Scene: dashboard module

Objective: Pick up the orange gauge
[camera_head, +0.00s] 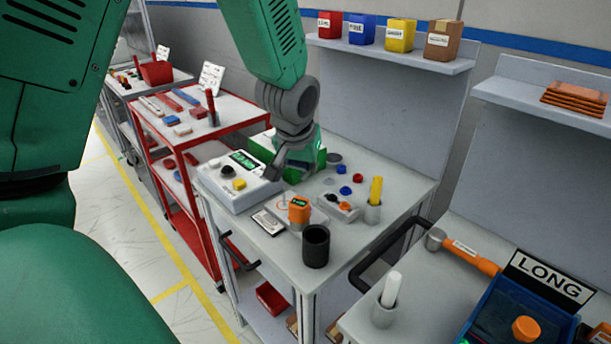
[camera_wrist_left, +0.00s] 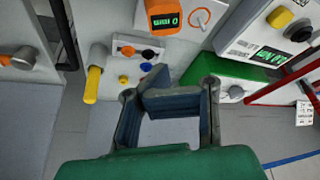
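The orange gauge (camera_head: 299,209) stands on the grey workbench top (camera_head: 345,250), between the white device with a green display and the black cup. In the left wrist view the orange gauge (camera_wrist_left: 164,16) shows at the top edge, partly cut off, with a lit display. My left gripper (camera_head: 274,168) is above and behind the gauge, over the bench, apart from it. In the left wrist view my left gripper (camera_wrist_left: 170,92) has its fingers spread with nothing between them. My right gripper is not in view.
A black cup (camera_head: 316,247) stands close in front of the gauge. The white device (camera_head: 236,183) is left of it, and a small button box (camera_head: 337,207) is right. A yellow-topped holder (camera_head: 374,205) stands further right. A red cart (camera_head: 203,142) is at the left.

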